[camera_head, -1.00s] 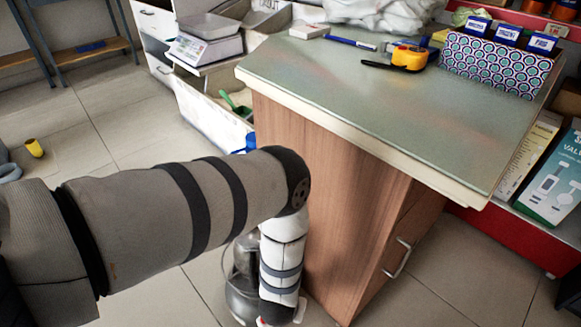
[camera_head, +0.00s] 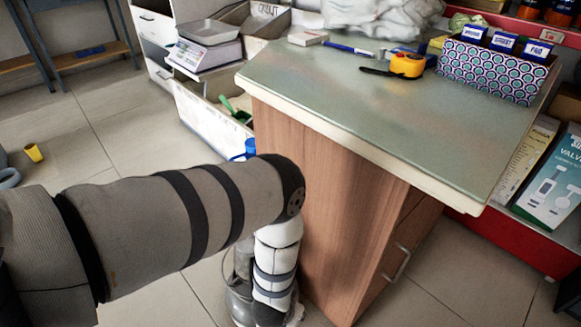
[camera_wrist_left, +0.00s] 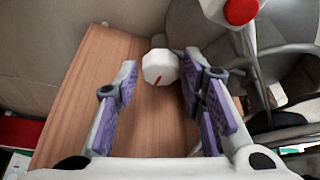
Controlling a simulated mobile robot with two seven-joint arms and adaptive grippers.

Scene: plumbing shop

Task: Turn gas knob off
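A white, many-sided knob (camera_wrist_left: 160,69) with a red line on its face is at the upper middle of the left wrist view. My left gripper (camera_wrist_left: 159,88) is open, with its purple-padded fingers on either side of the knob in the picture. Gaps show on both sides; I cannot tell how far ahead of the fingertips the knob sits. Part of a grey rounded vessel (camera_head: 239,298) shows behind my left forearm in the head view. The left gripper is hidden there. My right gripper is in neither view.
A wooden counter (camera_head: 330,200) stands close beside my left forearm; its side (camera_wrist_left: 88,85) also shows in the wrist view. A red cap (camera_wrist_left: 240,11) on a white part is at that view's upper right.

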